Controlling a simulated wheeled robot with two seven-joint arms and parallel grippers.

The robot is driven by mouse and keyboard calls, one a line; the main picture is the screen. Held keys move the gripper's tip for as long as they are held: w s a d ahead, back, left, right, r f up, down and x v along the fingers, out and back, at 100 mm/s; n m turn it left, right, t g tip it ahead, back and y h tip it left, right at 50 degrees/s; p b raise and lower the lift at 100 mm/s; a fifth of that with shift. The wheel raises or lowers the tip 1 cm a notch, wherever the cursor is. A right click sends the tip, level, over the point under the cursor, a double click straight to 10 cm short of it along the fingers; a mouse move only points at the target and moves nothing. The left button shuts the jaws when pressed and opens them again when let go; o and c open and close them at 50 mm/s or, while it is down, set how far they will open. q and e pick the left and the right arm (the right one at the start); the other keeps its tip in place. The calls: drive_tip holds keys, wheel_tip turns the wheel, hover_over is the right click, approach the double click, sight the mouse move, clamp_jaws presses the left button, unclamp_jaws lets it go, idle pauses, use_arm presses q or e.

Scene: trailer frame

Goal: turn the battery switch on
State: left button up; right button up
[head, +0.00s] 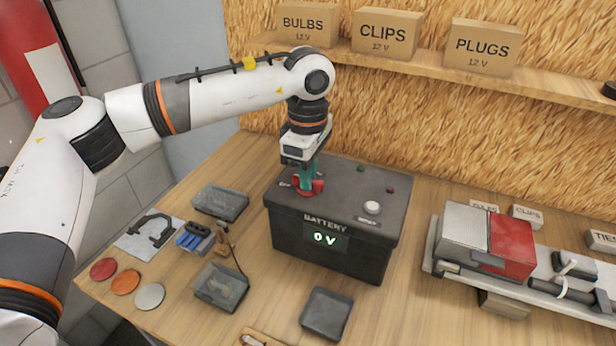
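The black battery box (290,238) stands on the wooden bench, with a front display (325,239) that reads 0 V under the word BATTERY. The red battery switch (317,187) is on its top at the left, partly hidden by my gripper. My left gripper (308,182) points down with its teal fingers right at the red switch. Whether the fingers are closed on it or only around it cannot be told from this angle. My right gripper is out of view.
A white button (372,208) is on the battery's top right. Grey trays (327,313) and small parts lie in front and to the left. A trailer assembly with a red lamp (513,243) is at right. Boxes (388,32) line the shelf behind.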

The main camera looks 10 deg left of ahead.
use_arm(q)
clamp_jaws()
drive_tip(key=m, duration=0.4)
drive_tip(key=shift+m, duration=0.6)
